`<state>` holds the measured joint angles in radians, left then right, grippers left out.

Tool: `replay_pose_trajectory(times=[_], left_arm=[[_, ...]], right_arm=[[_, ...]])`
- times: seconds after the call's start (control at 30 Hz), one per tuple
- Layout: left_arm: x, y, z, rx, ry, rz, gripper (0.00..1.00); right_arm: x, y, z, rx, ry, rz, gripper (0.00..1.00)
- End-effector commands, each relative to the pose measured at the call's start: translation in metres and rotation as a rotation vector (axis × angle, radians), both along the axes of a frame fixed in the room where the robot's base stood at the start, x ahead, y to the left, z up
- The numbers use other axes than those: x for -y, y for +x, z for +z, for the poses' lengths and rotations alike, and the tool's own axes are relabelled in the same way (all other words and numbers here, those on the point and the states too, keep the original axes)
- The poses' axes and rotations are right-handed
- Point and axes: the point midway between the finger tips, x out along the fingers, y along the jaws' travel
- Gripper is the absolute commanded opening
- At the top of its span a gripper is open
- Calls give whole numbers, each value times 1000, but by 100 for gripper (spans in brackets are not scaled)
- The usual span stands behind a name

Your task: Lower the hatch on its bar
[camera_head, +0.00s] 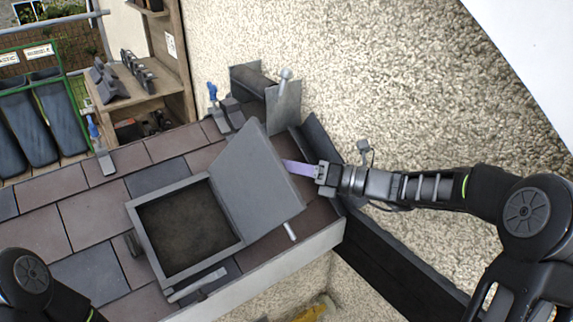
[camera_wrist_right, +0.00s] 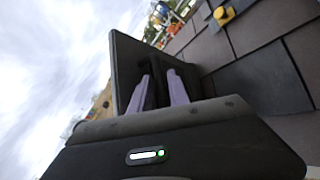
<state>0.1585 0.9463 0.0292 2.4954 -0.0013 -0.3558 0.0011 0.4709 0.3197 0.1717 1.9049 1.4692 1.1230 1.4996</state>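The hatch on the tiled roof has a square grey frame (camera_head: 237,243) around a dark opening. Its flat grey lid (camera_head: 250,178) stands raised and tilted on the right side of the frame. The lid's dark face (camera_wrist_right: 128,62) is close ahead in the right wrist view. My right gripper (camera_head: 290,166) reaches in from the right, its purple fingers at the lid's far side. They show a narrow, apparently empty gap in the wrist view (camera_wrist_right: 160,88); contact with the lid is unclear. A grey bar (camera_head: 197,286) lies along the frame's near edge. My left gripper is out of view.
A pale rod end (camera_head: 290,231) shows below the lid. Blue-handled tools (camera_head: 97,132) and dark pieces lie along the roof's upper edge. A dark gutter (camera_head: 400,268) and pebbled wall (camera_head: 420,110) are at the right. A wooden bench (camera_head: 150,98) stands at the upper left.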

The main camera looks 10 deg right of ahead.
Motion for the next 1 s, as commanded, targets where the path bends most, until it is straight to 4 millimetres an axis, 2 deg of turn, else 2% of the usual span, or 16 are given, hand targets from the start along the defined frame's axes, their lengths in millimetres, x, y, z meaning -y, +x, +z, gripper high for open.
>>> replay_pose_trajectory(times=[0.17,0.47,1.0], left_arm=[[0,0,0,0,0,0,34],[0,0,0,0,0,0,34],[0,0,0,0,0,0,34]], right_arm=[[0,0,0,0,0,0,22],[0,0,0,0,0,0,0],[0,0,0,0,0,0,0]])
